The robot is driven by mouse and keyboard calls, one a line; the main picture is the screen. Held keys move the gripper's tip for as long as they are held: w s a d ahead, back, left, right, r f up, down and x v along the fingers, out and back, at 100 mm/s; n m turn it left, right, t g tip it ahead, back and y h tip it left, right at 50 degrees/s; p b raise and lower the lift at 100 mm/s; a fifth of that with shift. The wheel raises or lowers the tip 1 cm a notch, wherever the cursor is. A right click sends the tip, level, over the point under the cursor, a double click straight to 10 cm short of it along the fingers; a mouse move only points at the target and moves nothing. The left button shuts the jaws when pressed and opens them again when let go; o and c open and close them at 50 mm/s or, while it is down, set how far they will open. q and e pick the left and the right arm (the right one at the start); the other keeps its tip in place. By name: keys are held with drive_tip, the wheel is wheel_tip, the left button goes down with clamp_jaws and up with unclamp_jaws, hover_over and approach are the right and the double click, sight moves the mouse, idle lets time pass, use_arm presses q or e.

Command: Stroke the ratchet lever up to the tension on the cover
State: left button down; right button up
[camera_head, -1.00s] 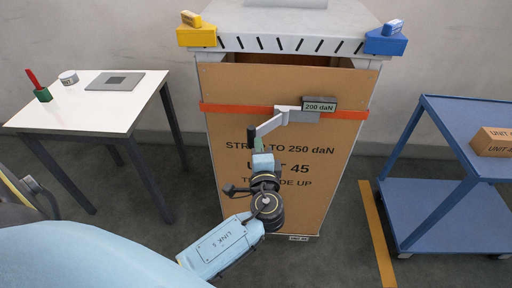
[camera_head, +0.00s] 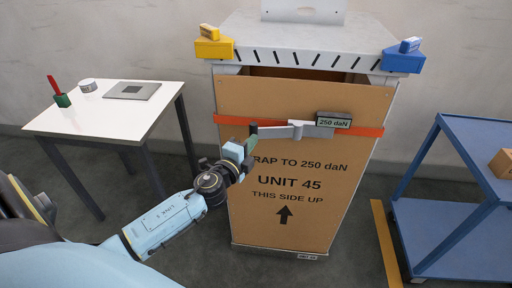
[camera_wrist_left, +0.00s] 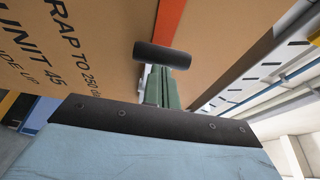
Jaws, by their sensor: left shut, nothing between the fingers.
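The cardboard cover (camera_head: 330,215) is printed with a strap figure of 250 daN, "UNIT 45" and an up arrow. An orange strap (camera_head: 372,131) runs across it through a grey ratchet. The ratchet's display (camera_head: 333,120) reads 250 daN. The grey lever (camera_head: 276,131) points left, roughly along the strap. My left gripper (camera_head: 252,133) is at the lever's left end, its green fingers shut with nothing between them. In the left wrist view the lever's black grip (camera_wrist_left: 162,55) lies across the fingertips (camera_wrist_left: 160,78); I cannot tell if they touch. My right gripper is not in view.
Yellow (camera_head: 214,48) and blue (camera_head: 402,62) blocks sit on the grey frame's top corners. A white table (camera_head: 75,122) at left holds a red-handled item in a green base, a small tin and a grey plate. A blue cart (camera_head: 445,235) with a carton stands at right.

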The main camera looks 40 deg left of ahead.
use_arm(q)
drive_tip(key=shift+a+r, duration=0.15)
drive_tip(key=shift+a, duration=0.2)
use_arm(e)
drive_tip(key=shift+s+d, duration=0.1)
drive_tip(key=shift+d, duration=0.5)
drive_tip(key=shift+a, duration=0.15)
use_arm(q)
drive_tip(key=s+d, duration=0.4)
drive_tip(key=s, duration=0.8)
drive_tip(key=shift+s+b, duration=0.35)
drive_tip(key=shift+b, duration=0.05)
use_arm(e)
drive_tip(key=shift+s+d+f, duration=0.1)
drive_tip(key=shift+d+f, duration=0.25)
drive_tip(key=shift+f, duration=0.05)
